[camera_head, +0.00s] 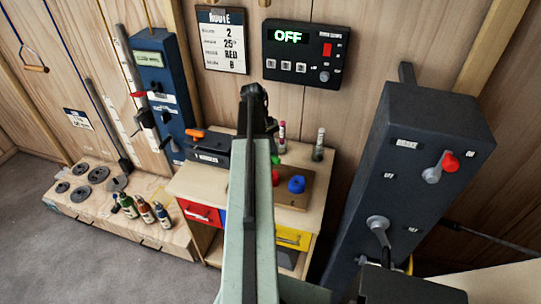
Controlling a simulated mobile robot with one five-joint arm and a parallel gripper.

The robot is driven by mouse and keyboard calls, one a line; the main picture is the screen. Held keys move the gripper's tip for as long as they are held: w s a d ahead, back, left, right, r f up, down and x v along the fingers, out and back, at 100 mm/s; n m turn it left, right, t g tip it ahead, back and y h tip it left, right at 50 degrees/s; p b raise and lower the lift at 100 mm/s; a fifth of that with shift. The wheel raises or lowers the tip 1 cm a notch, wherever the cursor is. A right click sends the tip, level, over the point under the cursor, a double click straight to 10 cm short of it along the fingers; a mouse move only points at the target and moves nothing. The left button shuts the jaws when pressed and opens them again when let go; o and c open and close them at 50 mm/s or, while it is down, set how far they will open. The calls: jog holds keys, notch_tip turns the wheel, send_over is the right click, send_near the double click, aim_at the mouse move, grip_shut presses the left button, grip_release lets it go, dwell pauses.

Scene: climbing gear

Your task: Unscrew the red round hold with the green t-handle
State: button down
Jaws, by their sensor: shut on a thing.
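My gripper (271,128) points down over the workbench, largely hidden behind my own arm. It is shut on the green t-handle (276,159), of which only a small green part shows beside my arm. The red round hold (276,177) sits on a brown board (293,201) just below the green part, partly hidden by my arm. I cannot tell whether the t-handle's tip touches the hold.
A blue hold (296,185) sits right of the red one. A dark box (208,150) with an orange handle (194,133) stands left. Two small tubes stand behind. A tall dark cabinet (414,150) with levers stands right. The wall display reads OFF.

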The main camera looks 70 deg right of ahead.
jog(key=n+h, duration=0.1)
jog(key=n, duration=0.2)
jog(key=shift+a, duration=0.2)
jog(key=n+h, duration=0.1)
jog(key=n, duration=0.3)
jog(key=shift+a+n+g+h, duration=0.1)
jog(key=shift+n+g+h, duration=0.2)
jog(key=shift+h, duration=0.1)
jog(key=n+h, duration=0.1)
jog(key=n, duration=0.2)
jog(key=n+t+h, duration=0.1)
jog(key=n, duration=0.2)
jog(key=shift+s, duration=0.1)
jog(key=n, duration=0.2)
jog(key=shift+d+n+t+h, duration=0.2)
jog(key=shift+n+t+h, duration=0.1)
jog(key=shift+t+h, duration=0.1)
notch_tip(320, 180, up, 3)
jog(key=p, duration=0.3)
jog(key=shift+r, duration=0.1)
